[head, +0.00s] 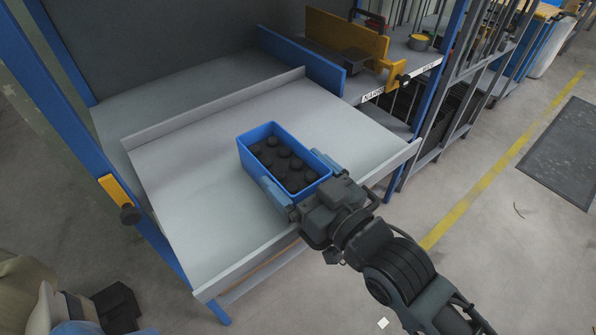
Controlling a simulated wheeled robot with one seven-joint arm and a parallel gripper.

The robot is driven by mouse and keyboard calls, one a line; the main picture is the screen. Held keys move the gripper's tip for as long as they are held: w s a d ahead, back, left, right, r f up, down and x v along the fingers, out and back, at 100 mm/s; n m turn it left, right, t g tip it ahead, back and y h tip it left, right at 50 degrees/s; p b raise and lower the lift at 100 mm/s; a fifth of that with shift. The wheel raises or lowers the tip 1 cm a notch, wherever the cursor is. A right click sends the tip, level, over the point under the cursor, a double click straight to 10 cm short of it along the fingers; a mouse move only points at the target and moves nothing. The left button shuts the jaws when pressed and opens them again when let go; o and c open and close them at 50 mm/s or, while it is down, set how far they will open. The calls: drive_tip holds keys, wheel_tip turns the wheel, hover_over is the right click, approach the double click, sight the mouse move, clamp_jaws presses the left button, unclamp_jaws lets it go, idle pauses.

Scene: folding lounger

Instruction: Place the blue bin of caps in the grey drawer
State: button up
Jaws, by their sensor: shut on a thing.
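The blue bin (248,139) is an open rectangular box with several black caps (283,160) inside. It is over the pulled-out grey drawer (200,190), near its middle. I cannot tell whether the bin's base touches the drawer floor or is slightly above it. My gripper (303,178) reaches in from the front right. Its two blue-padded fingers are on either side of the bin's near end, shut on it. The bin's underside and its side nearest my gripper are partly hidden.
The drawer has a low front lip (240,268) and a raised rear edge (215,110). Free floor of the drawer lies left and right of the bin. A blue divider (300,60) and a shelf with a yellow bracket (345,35) stand at the back right.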

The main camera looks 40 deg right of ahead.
drive_tip(key=shift+f, duration=0.1)
drive_tip(key=o, duration=1)
drive_tip(key=shift+o, duration=0.2)
drive_tip(key=s+b, duration=0.2)
drive_tip(key=s, duration=0.8)
drive_tip(key=shift+s, duration=0.3)
drive_tip(key=shift+s+b, duration=0.3)
drive_tip(key=shift+s, duration=0.4)
drive_tip(key=s+a+f+g, duration=0.1)
drive_tip(key=s+f+g, duration=0.2)
drive_tip(key=s, duration=1.4)
